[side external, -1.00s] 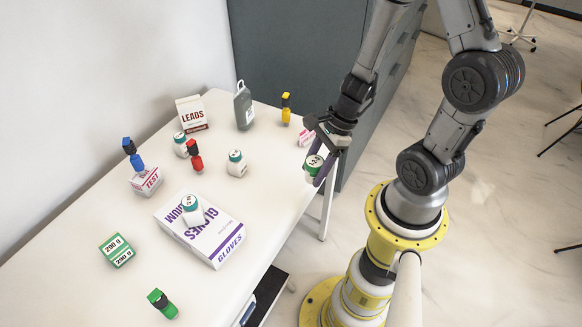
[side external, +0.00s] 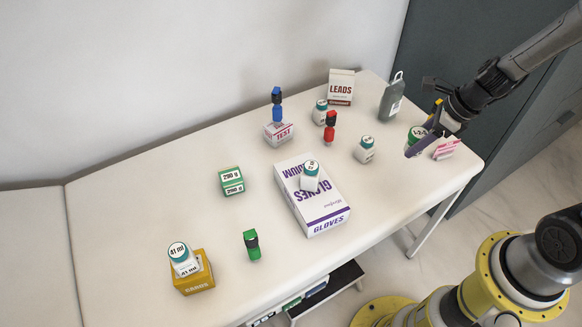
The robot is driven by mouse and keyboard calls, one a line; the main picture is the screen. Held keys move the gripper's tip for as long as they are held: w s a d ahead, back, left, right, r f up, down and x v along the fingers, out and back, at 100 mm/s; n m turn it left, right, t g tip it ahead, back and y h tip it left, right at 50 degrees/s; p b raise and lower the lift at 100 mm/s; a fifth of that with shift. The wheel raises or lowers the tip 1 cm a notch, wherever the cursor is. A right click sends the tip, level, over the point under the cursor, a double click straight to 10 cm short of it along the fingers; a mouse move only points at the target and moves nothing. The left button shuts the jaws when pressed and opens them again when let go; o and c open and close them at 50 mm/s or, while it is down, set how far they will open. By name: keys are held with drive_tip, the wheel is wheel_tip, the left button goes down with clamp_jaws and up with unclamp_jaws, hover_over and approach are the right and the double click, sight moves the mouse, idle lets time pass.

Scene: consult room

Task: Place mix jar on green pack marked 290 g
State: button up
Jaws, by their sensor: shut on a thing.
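The green pack marked 290 g (side external: 232,181) lies on the white table, left of the glove box, with nothing on its top. My gripper (side external: 424,139) is over the right end of the table and is shut on a green-lidded jar (side external: 416,132). The jar is partly hidden by the fingers. The mark on its lid is too small to read, so I cannot confirm it as the mix jar. The gripper is well to the right of the green pack.
Between them stand a white jar (side external: 365,150), a red bottle (side external: 330,128) and a glove box (side external: 322,208) with a jar (side external: 310,176) on it. A blue bottle (side external: 277,107) stands on a test box (side external: 279,134). A green bottle (side external: 252,245) is in front.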

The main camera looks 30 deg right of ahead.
drive_tip(key=w+a+r+n, duration=0.1)
drive_tip(key=w+a+r, duration=0.1)
drive_tip(key=w+a, duration=0.65)
drive_tip(key=w+a+n+g+y, duration=0.1)
drive_tip(key=w+a+n, duration=0.15)
drive_tip(key=a, duration=0.85)
drive_tip(key=w+a+n+g+y, duration=0.1)
drive_tip(key=w+a+n, duration=0.15)
drive_tip(key=a, duration=0.85)
approach(225, 175)
drive_tip(key=shift+a+f, duration=0.45)
drive_tip(key=shift+a, duration=0.45)
drive_tip(key=shift+w+a+f, duration=0.25)
drive_tip(key=shift+w+f, duration=0.25)
drive_tip(key=shift+f, duration=1.65)
